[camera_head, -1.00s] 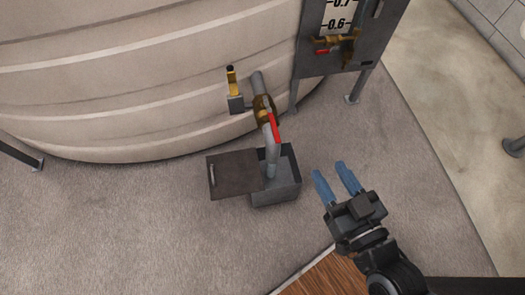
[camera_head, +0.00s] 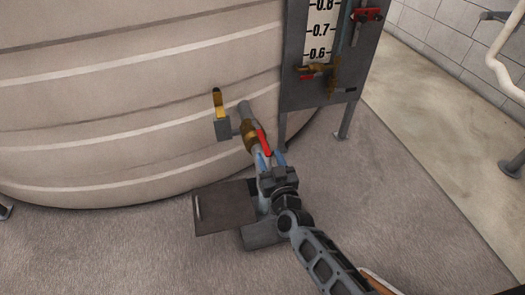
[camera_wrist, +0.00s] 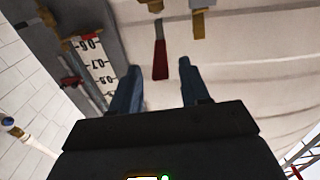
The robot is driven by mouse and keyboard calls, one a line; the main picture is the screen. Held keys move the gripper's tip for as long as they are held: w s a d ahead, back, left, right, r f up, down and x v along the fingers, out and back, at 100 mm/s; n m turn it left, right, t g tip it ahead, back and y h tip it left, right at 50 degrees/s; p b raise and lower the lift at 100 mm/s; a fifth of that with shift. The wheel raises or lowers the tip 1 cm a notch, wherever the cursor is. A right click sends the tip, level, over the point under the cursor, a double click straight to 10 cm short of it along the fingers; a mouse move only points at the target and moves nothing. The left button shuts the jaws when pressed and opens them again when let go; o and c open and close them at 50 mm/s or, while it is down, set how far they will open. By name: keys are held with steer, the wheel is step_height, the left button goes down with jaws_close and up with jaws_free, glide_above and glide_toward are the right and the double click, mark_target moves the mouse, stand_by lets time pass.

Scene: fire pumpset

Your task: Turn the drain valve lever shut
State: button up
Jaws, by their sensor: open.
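The drain valve is a brass body (camera_head: 249,137) on a grey pipe low on the tank. Its red lever (camera_head: 263,143) points down along the pipe and slightly right. My gripper (camera_head: 271,158) is open, its blue fingers beside the lever's lower end. In the wrist view, the red lever (camera_wrist: 160,60) shows upright, its free end between the fingertips in the picture, with a gap on each side. I cannot tell how deep it sits between them. No contact shows. My gripper and wrist hide part of the drain pipe below the valve.
A grey sump box (camera_head: 262,236) with a dark lid (camera_head: 224,208) stands below. The gauge panel (camera_head: 313,95), with another red-handled valve, stands right. The tank wall (camera_head: 120,110) is behind.

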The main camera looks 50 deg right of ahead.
mark_target(265, 145)
steer(key=shift+b+x, duration=0.3)
steer(key=shift+x, duration=2.45)
steer(key=shift+c, duration=0.3)
jaws_close()
